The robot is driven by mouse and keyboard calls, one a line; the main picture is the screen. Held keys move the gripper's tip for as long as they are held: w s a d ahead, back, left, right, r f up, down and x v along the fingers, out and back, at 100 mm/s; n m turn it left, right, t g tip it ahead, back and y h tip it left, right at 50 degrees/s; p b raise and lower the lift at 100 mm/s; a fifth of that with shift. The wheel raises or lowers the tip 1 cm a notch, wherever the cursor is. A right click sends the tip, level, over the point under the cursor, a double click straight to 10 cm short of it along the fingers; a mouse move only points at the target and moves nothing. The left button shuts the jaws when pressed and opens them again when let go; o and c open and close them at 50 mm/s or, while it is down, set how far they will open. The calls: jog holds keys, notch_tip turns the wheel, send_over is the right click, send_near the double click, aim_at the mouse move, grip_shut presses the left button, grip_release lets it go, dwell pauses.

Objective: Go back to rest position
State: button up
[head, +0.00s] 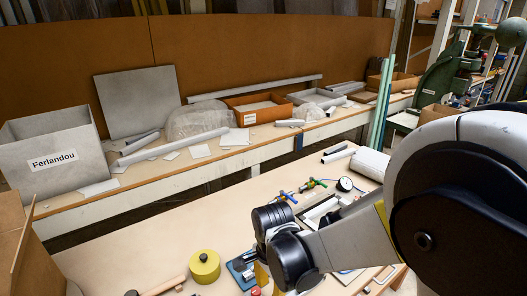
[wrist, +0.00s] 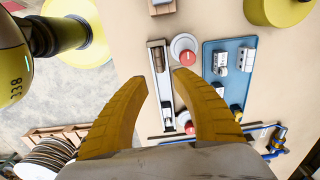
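My gripper (wrist: 162,78) shows in the wrist view as two curved yellow fingers with a clear gap between the tips. It is open and holds nothing. It points down over the table (head: 130,255), near a narrow metal tray (wrist: 154,75) with small parts in it. A round red-and-white part (wrist: 187,57) lies just beyond the right fingertip. In the head view my arm reaches over the table from the right, and only a bit of yellow finger shows below the dark wrist. I cannot tell the exact height above the table.
A blue plate (wrist: 230,52) with small grey blocks lies right of the fingers. A yellow tin (head: 205,265), clamps (head: 285,196) and a dial gauge (head: 344,184) are on the table. The green fly press (head: 440,78) stands at the back right.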

jog(key=s+d+r+n+t, duration=0.3)
jog(key=s+d+r+n, duration=0.1)
jog(key=d+r, duration=0.4)
jog(key=s+d+r+n+t, duration=0.4)
jog(key=d+r+n, duration=0.2)
jog(key=d+r, duration=0.2)
jog(key=shift+s+d+r+n, duration=0.3)
jog(key=shift+r+n, duration=0.1)
jog(key=shift+r, duration=0.3)
dwell(0.7)
